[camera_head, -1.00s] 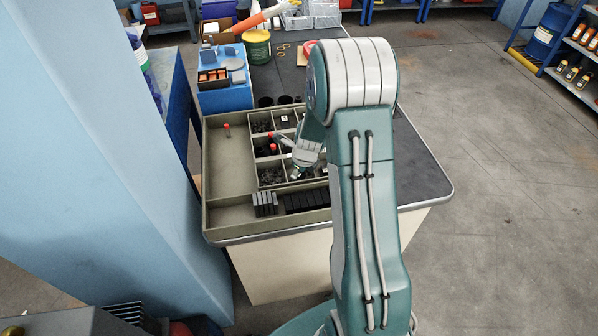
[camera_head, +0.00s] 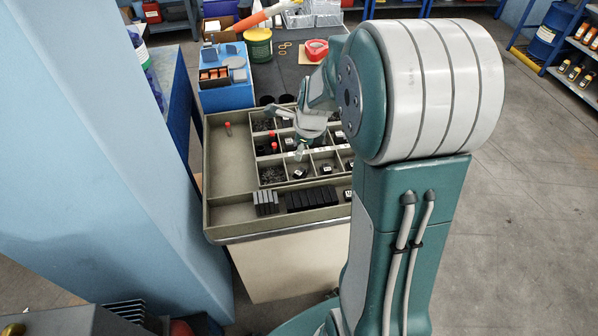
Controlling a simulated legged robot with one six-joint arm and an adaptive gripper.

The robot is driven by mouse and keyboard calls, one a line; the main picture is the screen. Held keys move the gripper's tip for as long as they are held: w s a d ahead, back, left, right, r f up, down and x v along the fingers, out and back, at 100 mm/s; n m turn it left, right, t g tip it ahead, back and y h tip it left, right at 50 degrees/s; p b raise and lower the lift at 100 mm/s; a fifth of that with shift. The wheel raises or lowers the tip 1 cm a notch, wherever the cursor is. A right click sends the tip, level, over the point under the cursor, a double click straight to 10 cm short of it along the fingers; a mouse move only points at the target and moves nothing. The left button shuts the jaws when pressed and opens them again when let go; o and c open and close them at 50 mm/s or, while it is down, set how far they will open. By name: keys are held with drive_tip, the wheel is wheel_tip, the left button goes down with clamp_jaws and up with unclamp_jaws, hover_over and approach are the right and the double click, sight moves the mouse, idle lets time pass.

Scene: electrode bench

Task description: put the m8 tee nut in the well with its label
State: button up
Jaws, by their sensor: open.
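My gripper (camera_head: 285,132) is open above the back wells of the grey compartment tray (camera_head: 228,175), its two fingers spread apart. Nothing shows between the fingers. The wells hold small dark parts, such as the loose pile in the front left well (camera_head: 271,175) and dark pieces with small white marks (camera_head: 299,173) in the wells beside it. The marks are too small to read, so I cannot tell which piece is the m8 tee nut or which well has its label. My arm hides the tray's right side.
Black blocks (camera_head: 312,199) and grey blocks (camera_head: 265,203) stand in the front trough. Two red-capped items (camera_head: 273,134) rise among the wells, and another (camera_head: 228,128) stands in the wide left compartment. A blue box (camera_head: 224,96), yellow-green tub (camera_head: 258,45) and red tape roll (camera_head: 316,49) are behind.

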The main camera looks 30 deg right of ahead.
drive_tip(key=s+a+r+n+t, duration=0.1)
drive_tip(key=s+a+r+n, duration=0.5)
drive_tip(key=s+n, duration=0.4)
drive_tip(key=s+a+r+n+t, duration=0.1)
drive_tip(key=s+a+r+n, duration=0.5)
drive_tip(key=s+n, duration=0.5)
drive_tip(key=shift+a+r+n, duration=0.35)
drive_tip(key=shift+r+n, duration=1)
drive_tip(key=shift+n, duration=1.65)
drive_tip(key=shift+w, duration=0.1)
